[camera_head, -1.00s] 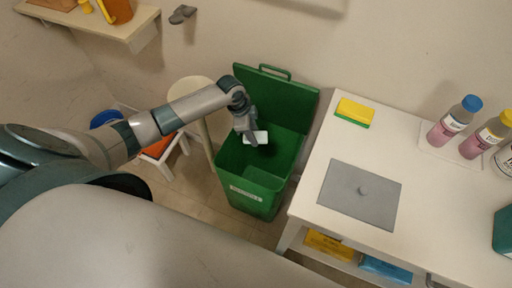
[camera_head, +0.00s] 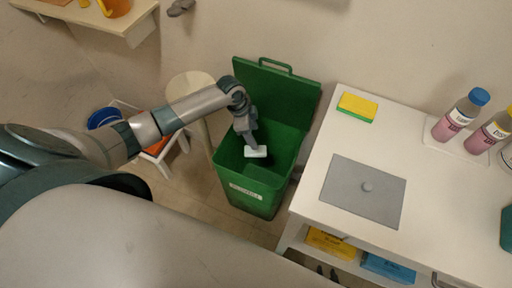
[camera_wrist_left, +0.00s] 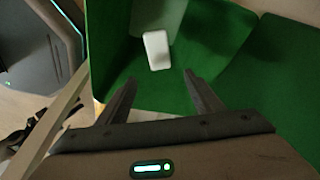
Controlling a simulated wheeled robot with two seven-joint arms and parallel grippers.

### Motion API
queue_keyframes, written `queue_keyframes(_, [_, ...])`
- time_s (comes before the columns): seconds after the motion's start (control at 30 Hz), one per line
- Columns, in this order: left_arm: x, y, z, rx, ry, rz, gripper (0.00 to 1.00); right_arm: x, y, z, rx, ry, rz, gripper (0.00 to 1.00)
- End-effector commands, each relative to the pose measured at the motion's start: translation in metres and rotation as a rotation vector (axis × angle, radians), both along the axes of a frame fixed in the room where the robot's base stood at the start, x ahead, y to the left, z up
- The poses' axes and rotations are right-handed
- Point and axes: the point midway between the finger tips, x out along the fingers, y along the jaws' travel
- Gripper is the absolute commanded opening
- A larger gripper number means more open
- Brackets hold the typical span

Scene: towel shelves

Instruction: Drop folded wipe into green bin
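The green bin (camera_head: 236,170) stands on the floor with its lid (camera_head: 280,95) raised against the wall. The folded wipe (camera_head: 256,152), small and white, is in the bin's opening, just below my left gripper (camera_head: 252,143). In the left wrist view the wipe (camera_wrist_left: 156,50) shows against the green inside of the bin, beyond the fingertips and apart from them. My left gripper (camera_wrist_left: 160,80) has its two fingers spread, with nothing between them. I cannot tell how deep in the bin the wipe is. My right gripper is not seen.
A white table (camera_head: 325,125) stands right of the bin, with a yellow-green sponge (camera_head: 357,106), a grey plate (camera_head: 362,190) and bottles (camera_head: 461,115). A round stool (camera_head: 190,85) and a blue-topped item (camera_head: 103,118) are left of the bin.

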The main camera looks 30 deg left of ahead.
Motion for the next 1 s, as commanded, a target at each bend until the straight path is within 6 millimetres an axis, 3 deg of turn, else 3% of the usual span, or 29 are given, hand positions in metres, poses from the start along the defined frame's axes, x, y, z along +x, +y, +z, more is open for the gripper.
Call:
queue_keyframes(0.47, [0.0,0.003,0.01,0.001,-0.002,0.001,0.6,-0.001,-0.001,-0.001,-0.002,0.002,0.0,0.31])
queue_keyframes(0.67, [-0.003,0.009,0.034,0.001,-0.004,-0.001,0.6,-0.001,-0.001,-0.001,-0.002,0.005,0.0,0.31])
queue_keyframes(1.0, [-0.011,0.025,0.099,0.002,-0.005,-0.001,0.6,0.0,-0.001,-0.002,-0.003,0.011,-0.002,0.31])
